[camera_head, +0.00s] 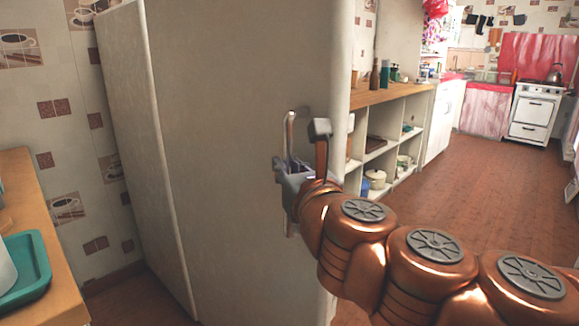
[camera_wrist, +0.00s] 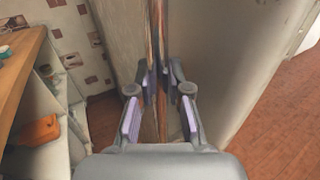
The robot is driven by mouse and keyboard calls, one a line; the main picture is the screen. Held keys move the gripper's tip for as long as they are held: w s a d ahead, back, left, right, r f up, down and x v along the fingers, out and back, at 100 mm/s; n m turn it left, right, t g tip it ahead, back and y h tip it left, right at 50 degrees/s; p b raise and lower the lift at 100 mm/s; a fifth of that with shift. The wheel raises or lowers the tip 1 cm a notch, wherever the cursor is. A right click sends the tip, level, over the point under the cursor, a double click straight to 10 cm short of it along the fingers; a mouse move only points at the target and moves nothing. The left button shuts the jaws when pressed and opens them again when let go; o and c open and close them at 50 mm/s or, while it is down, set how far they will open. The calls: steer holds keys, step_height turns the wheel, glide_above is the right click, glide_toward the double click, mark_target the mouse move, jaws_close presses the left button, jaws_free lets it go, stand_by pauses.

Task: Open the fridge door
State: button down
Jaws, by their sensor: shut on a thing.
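The fridge (camera_head: 235,120) is a tall off-white cabinet filling the middle of the head view. Its broad door face is toward me, with a slim upright metal handle (camera_head: 289,130) near the right edge. My gripper (camera_head: 291,170) is at that handle, shut on it, with the fingers partly hidden by my wrist. In the wrist view, the handle (camera_wrist: 154,35) runs upright between the fingers of my gripper (camera_wrist: 160,85). The pale fridge surface (camera_wrist: 220,55) lies just beyond it. I see no clear gap at the door, and cannot tell whether it is ajar.
A wooden counter (camera_head: 40,210) with a teal tray (camera_head: 30,270) stands at the left. Open shelves (camera_head: 375,165) under a wooden top stand beyond the fridge on the right. A white stove (camera_head: 535,115) is at the back. The brown tiled floor (camera_head: 460,190) is clear at right.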

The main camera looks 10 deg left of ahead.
steer(key=shift+a, duration=0.1)
steer(key=c, duration=1.1)
jaws_free()
steer(key=shift+s, duration=0.1)
steer(key=shift+r, duration=0.15)
